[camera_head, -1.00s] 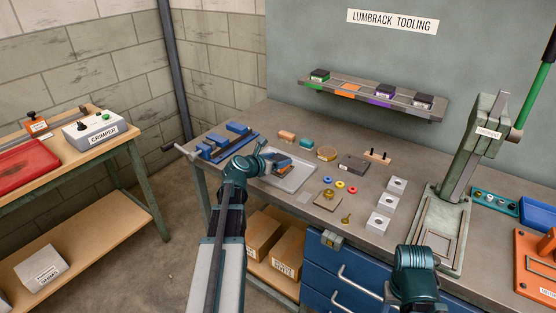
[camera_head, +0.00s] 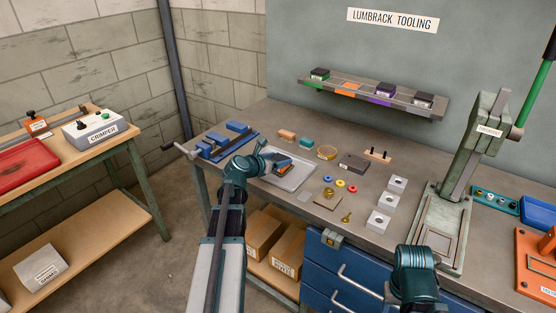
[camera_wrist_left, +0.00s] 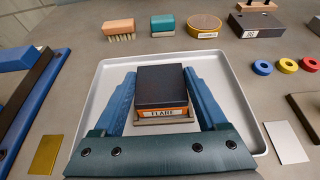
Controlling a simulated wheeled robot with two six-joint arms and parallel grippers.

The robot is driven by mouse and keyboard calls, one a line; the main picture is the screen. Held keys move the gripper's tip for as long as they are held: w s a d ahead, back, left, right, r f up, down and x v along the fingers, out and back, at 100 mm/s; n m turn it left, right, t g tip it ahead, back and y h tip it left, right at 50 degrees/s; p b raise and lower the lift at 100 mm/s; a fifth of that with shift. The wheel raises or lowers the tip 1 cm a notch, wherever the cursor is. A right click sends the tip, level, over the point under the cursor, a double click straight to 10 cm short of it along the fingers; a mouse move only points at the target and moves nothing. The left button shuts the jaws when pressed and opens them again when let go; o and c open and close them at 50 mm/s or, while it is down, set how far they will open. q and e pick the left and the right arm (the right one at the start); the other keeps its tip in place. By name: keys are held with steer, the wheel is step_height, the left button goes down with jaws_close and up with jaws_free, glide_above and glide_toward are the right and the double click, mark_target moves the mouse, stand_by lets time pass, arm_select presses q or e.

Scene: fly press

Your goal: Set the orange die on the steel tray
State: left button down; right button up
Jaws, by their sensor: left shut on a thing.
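The orange die (camera_wrist_left: 162,92) has a dark top block, an orange band and a label reading FLARE. In the left wrist view it sits between the two blue fingers of my left gripper (camera_wrist_left: 162,98), which is shut on it. The die is over the steel tray (camera_wrist_left: 240,126), inside its rim; I cannot tell whether its base touches the tray floor. In the head view the die (camera_head: 283,168) and the left gripper (camera_head: 278,163) are over the tray (camera_head: 298,183) on the bench. My right arm shows at the lower right; its fingers are not visible.
A blue vise (camera_head: 225,141) stands left of the tray. A brush (camera_head: 287,136), a teal block (camera_head: 307,142), a round tin (camera_head: 327,153) and a dark block (camera_head: 353,163) lie behind and right. Coloured rings, steel blocks and the press (camera_head: 470,170) are further right. The wall shelf (camera_head: 370,98) has an orange bay without a die.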

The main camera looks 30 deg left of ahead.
arm_select(q)
steer(key=shift+f+b, duration=0.3)
stand_by(0.9)
jaws_free()
steer(key=shift+s, duration=0.1)
steer(key=p+v, duration=0.5)
steer(key=v, duration=0.8)
steer(key=shift+s, duration=0.35)
steer(key=shift+r, duration=0.15)
